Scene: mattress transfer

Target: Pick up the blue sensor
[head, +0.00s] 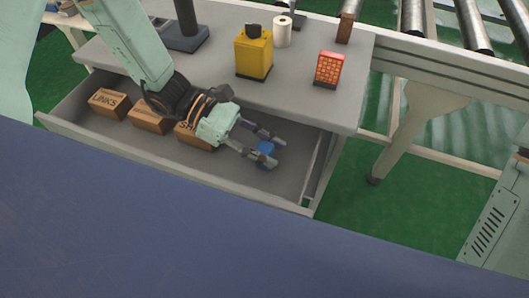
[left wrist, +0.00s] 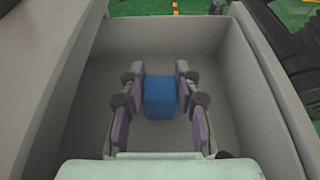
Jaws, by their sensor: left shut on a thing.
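The blue sensor (head: 266,149) is a small blue block in the right part of the open drawer (head: 240,178). My left gripper (head: 270,146) reaches into the drawer from the left, and its fingers are around the sensor. In the left wrist view the blue sensor (left wrist: 160,97) sits between the two fingers of my left gripper (left wrist: 160,90), which are shut on it. The drawer floor shows around it. My right gripper is not in view.
Several labelled wooden boxes (head: 109,104) stand in the drawer's left part. A yellow container (head: 254,52), a white roll (head: 282,31) and an orange-red block (head: 329,68) stand on the grey tabletop (head: 300,85) above. A dark blue surface (head: 150,230) fills the foreground. A roller conveyor (head: 465,27) lies at the back right.

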